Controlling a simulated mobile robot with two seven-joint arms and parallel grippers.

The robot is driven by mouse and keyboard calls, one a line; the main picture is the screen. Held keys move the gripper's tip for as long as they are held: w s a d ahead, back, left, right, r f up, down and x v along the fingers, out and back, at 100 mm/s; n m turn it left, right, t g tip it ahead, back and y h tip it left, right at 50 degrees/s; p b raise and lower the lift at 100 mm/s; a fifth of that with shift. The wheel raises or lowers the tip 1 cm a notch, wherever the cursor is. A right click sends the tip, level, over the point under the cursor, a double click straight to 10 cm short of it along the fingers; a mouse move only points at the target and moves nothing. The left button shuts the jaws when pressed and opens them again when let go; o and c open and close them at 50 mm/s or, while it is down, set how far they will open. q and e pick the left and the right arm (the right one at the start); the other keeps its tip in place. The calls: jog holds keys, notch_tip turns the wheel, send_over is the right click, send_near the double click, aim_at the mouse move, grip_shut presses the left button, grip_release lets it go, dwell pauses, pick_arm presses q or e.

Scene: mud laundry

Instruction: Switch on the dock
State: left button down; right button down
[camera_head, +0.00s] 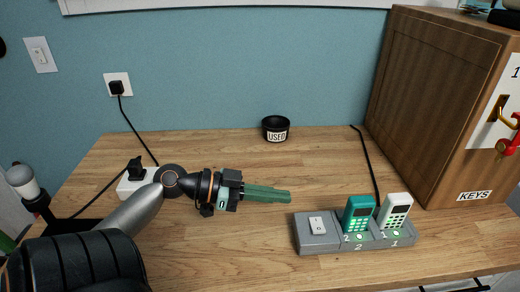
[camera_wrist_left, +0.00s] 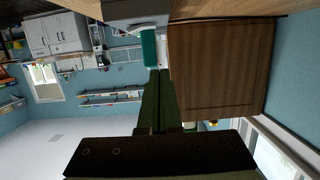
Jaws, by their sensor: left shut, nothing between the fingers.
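The grey dock (camera_head: 325,243) lies on the wooden counter, right of centre. A white rocker switch (camera_head: 318,225) is on its left part. A teal handheld (camera_head: 357,214) and a white handheld (camera_head: 396,210) stand in its slots. Small round greenish marks show on its front beside the numbers 2 and 1. My left gripper (camera_head: 290,196) is shut and empty, its green fingers pointing right, above and slightly left of the switch in the picture, apart from the dock. The left wrist view shows the closed fingers (camera_wrist_left: 160,73) close to the teal handheld (camera_wrist_left: 149,46) in the picture. My right gripper is not in view.
A wooden key cabinet (camera_head: 440,100) stands at the right. A black bowl marked USED (camera_head: 276,129) is at the back. A white power strip (camera_head: 130,187) with a black plug lies at the left, partly behind my arm. A black cable (camera_head: 368,165) runs behind the dock.

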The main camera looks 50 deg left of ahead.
pick_arm(q)
jog(key=shift+v, duration=1.7)
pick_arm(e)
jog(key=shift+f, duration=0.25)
